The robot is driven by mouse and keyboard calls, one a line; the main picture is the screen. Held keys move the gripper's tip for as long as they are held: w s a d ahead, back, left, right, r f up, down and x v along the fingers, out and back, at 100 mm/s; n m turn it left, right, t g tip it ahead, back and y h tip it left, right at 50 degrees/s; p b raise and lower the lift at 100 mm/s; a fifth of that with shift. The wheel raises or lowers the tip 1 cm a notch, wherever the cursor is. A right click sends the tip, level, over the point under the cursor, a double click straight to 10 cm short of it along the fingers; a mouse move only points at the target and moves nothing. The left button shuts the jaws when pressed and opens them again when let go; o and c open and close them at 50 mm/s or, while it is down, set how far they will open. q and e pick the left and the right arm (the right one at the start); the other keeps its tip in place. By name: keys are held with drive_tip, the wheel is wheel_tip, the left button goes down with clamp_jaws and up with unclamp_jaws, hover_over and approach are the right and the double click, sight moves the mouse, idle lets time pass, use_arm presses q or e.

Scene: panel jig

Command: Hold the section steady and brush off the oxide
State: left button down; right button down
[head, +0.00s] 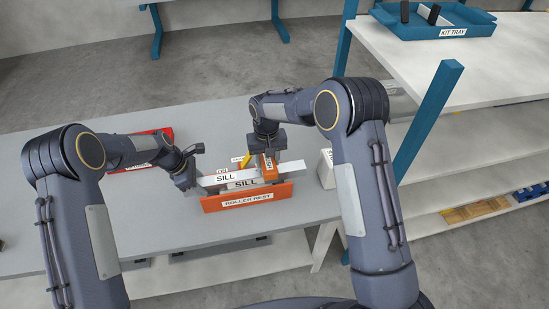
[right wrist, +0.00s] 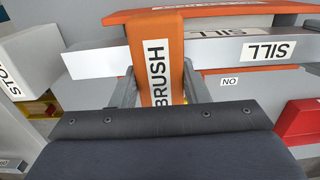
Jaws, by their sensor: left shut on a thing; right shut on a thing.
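The sill section (head: 291,168), a long pale bar labelled SILL, lies along the orange roller rest (head: 286,191). My left gripper (head: 189,180) is shut on the section's left end; its fingertips are small in the head view. My right gripper (head: 268,153) is shut on the orange brush (head: 270,168), above the right half of the section. In the right wrist view the brush (right wrist: 155,60) stands between both fingers and crosses over the bar (right wrist: 230,50). The brush's underside is hidden, so I cannot tell whether it touches the section. No oxide can be made out.
A white block (head: 327,170) stands right of the rest. A red tray (head: 163,135) lies behind my left arm. A small yellow thing (head: 245,160) is behind the section. A shelf with a blue kit tray (head: 455,31) stands at right. The grey bench (head: 150,222) is clear at front left.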

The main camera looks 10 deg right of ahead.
drive_tip(key=shift+a+f, duration=0.1)
drive_tip(key=shift+a, duration=2.15)
wheel_tip(320, 180, up, 6)
drive_tip(key=shift+r, duration=0.2)
wheel_tip(320, 180, up, 3)
drive_tip(key=shift+f, duration=0.15)
drive_tip(key=shift+f, duration=0.1)
drive_tip(key=shift+s+f, duration=0.1)
drive_tip(key=shift+f, duration=3.25)
